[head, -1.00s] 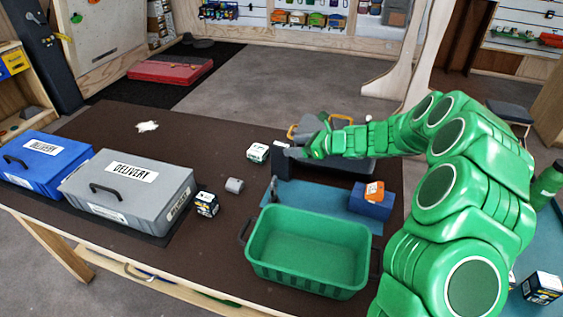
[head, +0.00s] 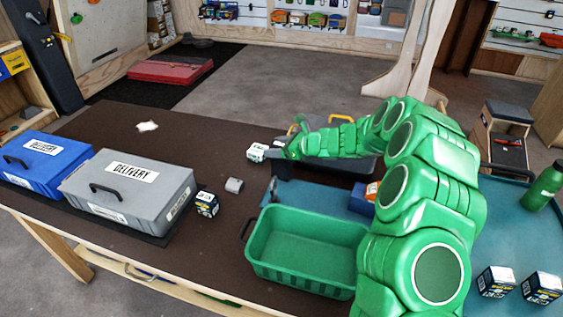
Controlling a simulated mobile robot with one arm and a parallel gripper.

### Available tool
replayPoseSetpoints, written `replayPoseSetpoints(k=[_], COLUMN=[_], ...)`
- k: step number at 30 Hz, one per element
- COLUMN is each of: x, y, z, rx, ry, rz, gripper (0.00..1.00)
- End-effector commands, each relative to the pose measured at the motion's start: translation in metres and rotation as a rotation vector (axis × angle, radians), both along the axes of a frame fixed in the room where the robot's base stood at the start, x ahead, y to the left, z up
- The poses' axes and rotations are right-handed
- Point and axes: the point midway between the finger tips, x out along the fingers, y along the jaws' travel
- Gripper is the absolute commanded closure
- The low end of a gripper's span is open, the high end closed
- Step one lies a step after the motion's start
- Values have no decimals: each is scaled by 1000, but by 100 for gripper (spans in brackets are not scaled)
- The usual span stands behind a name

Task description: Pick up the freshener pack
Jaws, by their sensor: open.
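A small white-and-green pack (head: 257,152) stands on the dark table (head: 190,145), left of my gripper; it may be the freshener pack, but its label is too small to read. My gripper (head: 273,153) is open and close to the pack's right side, low over the table. I cannot tell whether the fingers touch it. An orange pack (head: 371,191) sits on a blue box (head: 360,205), partly hidden by my arm.
A grey delivery case (head: 140,205) and a blue one (head: 45,176) are at left.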

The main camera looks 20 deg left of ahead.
Motion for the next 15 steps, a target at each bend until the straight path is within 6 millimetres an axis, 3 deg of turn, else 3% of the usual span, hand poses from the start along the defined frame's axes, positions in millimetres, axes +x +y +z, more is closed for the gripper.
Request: replayPoseSetpoints(k=[3, 15], x=[0, 0], y=[-1, -1], z=[0, 0], rx=[0, 0], ry=[0, 0], rz=[-1, -1], gripper=[33, 94])
